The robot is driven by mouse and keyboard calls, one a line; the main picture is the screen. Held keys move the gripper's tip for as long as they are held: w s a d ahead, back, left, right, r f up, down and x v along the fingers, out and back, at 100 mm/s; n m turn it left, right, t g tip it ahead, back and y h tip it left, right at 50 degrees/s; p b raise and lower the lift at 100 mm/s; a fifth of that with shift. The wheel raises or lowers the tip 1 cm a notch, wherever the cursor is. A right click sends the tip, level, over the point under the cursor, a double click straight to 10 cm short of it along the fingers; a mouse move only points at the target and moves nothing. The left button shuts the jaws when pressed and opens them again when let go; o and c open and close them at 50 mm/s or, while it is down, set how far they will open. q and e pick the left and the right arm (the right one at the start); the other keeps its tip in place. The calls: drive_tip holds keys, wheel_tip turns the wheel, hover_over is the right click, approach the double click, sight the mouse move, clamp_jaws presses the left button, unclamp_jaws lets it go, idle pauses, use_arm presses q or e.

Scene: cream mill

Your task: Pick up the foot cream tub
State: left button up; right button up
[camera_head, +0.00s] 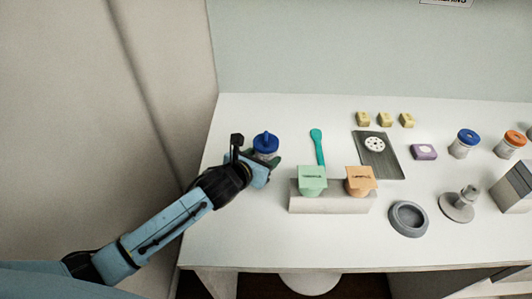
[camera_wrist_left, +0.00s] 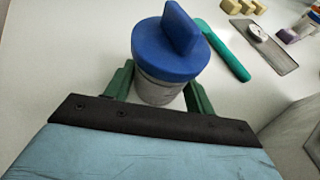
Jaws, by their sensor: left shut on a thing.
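My left gripper (camera_head: 264,161) is shut on a jar with a blue lid (camera_head: 265,142) at the left of the table. In the left wrist view the green fingers (camera_wrist_left: 158,92) press on both sides of its pale clear body, and the lid with its upright fin (camera_wrist_left: 170,50) stands above them. The jar looks upright; whether it touches the table I cannot tell. A green tub (camera_head: 312,180) and an orange tub (camera_head: 360,180) stand on a pale block. Their labels are too small to read, so I cannot tell which is the foot cream tub. My right gripper is out of view.
A teal spatula (camera_head: 318,147) lies right of the jar. Beyond are a grey plate (camera_head: 390,168) with a white disc, small yellow blocks (camera_head: 385,119), a purple box (camera_head: 423,152), a grey ring (camera_head: 408,219) and other lidded jars (camera_head: 462,146). The front left table is clear.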

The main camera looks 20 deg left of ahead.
use_arm(q)
drive_tip(key=shift+c, duration=1.1)
wheel_tip(320, 180, up, 10)
drive_tip(key=shift+p, duration=1.05)
